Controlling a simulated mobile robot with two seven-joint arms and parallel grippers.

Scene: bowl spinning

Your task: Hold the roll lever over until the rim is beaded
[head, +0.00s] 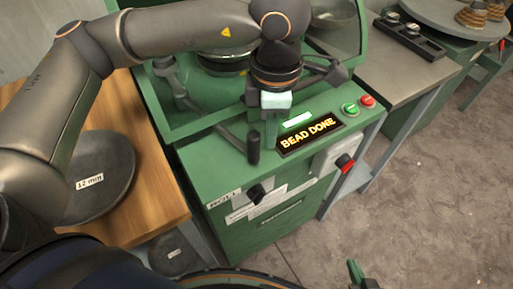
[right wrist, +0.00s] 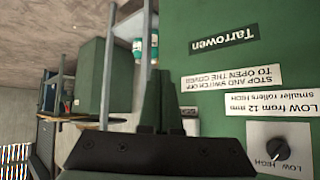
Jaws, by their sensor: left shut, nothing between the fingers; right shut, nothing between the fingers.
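The green bead-rolling machine (head: 225,175) stands in the middle of the head view. Its lit display (head: 310,133) reads "BEAD DONE", with a lit green bar above it. The roll lever (head: 253,148), with a black grip, stands at the machine's front top edge. My left gripper (head: 271,135) is shut and empty, pointing down just right of the lever grip; I cannot tell whether they touch. A metal rim (head: 222,67) shows inside the machine, mostly hidden behind my left arm. My right gripper (head: 360,275) is low at the right. In the right wrist view it is shut and empty (right wrist: 160,85) before the green panel.
A black knob (head: 257,193) and a red switch (head: 345,163) are on the machine's front. Green (head: 350,109) and red (head: 367,101) buttons sit right of the display. A wooden table (head: 130,205) with a disc marked 12 mm (head: 105,165) is at left. Floor is clear at right.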

